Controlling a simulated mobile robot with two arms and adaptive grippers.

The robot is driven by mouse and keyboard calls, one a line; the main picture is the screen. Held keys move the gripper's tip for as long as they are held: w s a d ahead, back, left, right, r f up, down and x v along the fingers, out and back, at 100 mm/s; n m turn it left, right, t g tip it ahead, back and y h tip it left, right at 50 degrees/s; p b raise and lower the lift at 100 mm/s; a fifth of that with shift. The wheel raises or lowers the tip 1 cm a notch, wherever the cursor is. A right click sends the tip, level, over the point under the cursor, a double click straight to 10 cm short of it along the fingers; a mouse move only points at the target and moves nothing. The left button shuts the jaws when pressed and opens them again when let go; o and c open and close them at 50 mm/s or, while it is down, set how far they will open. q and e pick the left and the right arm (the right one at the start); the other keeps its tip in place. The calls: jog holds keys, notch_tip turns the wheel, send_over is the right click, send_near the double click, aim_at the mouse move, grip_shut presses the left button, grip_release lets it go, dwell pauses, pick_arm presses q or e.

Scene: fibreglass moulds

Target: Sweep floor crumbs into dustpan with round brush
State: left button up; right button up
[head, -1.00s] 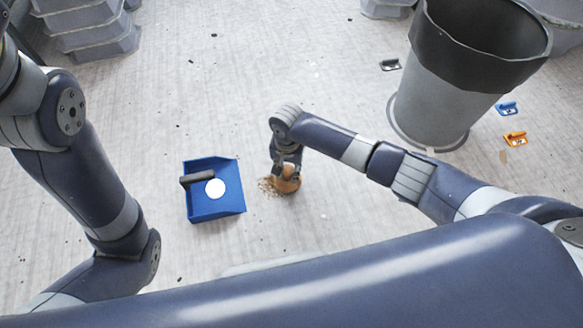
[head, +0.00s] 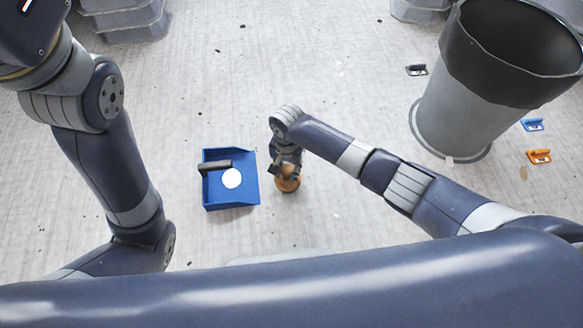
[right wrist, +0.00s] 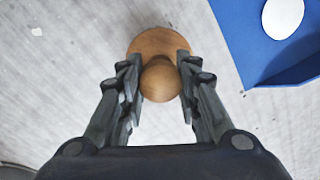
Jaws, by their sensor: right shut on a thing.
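My right gripper (head: 284,170) is shut on the wooden round brush (head: 288,184), just right of the dustpan. In the right wrist view, the fingers (right wrist: 159,70) hold the brush's round knob from both sides, with its wider wooden disc (right wrist: 158,40) beyond. The blue dustpan (head: 240,198) lies on the floor with a dark handle and a white round patch on it; its blue edge also shows in the right wrist view (right wrist: 235,45). No crumb heap shows now; the brush and gripper hide the floor under them. My left gripper is out of view.
A large grey bin (head: 466,112) with a dark liner stands at the right. Small blue (head: 532,125), orange (head: 539,156) and dark (head: 416,70) items lie near it. Grey stacked containers (head: 128,18) stand at the back left. The middle floor is mostly clear, with scattered specks.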

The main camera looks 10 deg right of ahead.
jog(key=shift+a, duration=1.9)
jog(key=shift+r, duration=0.1)
